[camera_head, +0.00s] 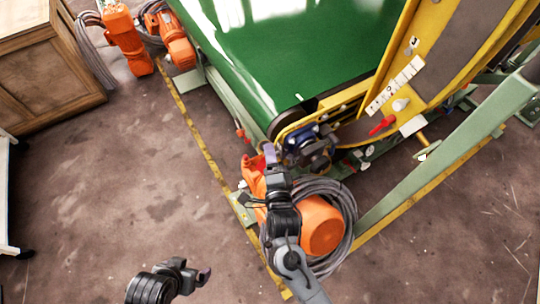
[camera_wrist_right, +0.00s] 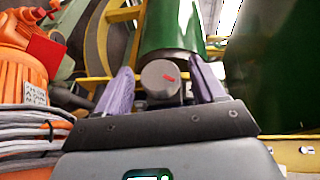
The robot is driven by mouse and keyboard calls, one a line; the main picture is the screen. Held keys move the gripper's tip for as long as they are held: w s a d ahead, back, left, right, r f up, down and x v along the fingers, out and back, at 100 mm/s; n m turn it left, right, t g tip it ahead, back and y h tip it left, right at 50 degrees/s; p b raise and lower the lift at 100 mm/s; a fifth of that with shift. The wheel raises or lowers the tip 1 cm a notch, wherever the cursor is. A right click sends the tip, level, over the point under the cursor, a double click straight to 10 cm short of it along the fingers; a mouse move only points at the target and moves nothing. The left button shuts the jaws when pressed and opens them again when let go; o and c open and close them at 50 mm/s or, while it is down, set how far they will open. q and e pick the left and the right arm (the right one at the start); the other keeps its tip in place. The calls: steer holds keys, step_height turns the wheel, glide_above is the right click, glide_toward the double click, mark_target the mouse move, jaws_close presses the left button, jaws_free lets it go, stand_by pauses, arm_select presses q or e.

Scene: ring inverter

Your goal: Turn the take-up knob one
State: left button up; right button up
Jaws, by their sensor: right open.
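A round grey knob (camera_wrist_right: 160,78) with a short red mark on its face stands between the two purple fingertips of my right gripper (camera_wrist_right: 160,88) in the right wrist view. The fingers are spread, with a gap on each side of the knob. In the head view my right gripper (camera_head: 272,158) is over the lower corner of the machine, beside a dark blue fitting (camera_head: 308,143). I cannot pick out the knob there. My left gripper (camera_head: 190,272) is low in the head view, over bare floor and away from the machine; its finger gap is unclear.
A green conveyor belt (camera_head: 290,45) with a yellow frame (camera_head: 400,45) fills the upper right. An orange motor (camera_head: 320,225) and coiled grey cable (camera_head: 347,205) lie close by my right arm. A red lever (camera_head: 382,125) is to the right.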

steer(key=s+d+r+p, duration=0.1)
steer(key=s+p, duration=0.2)
steer(key=s, duration=0.6)
steer(key=shift+s+d, duration=0.15)
steer(key=shift+s, duration=0.15)
steer(key=shift+r, duration=0.1)
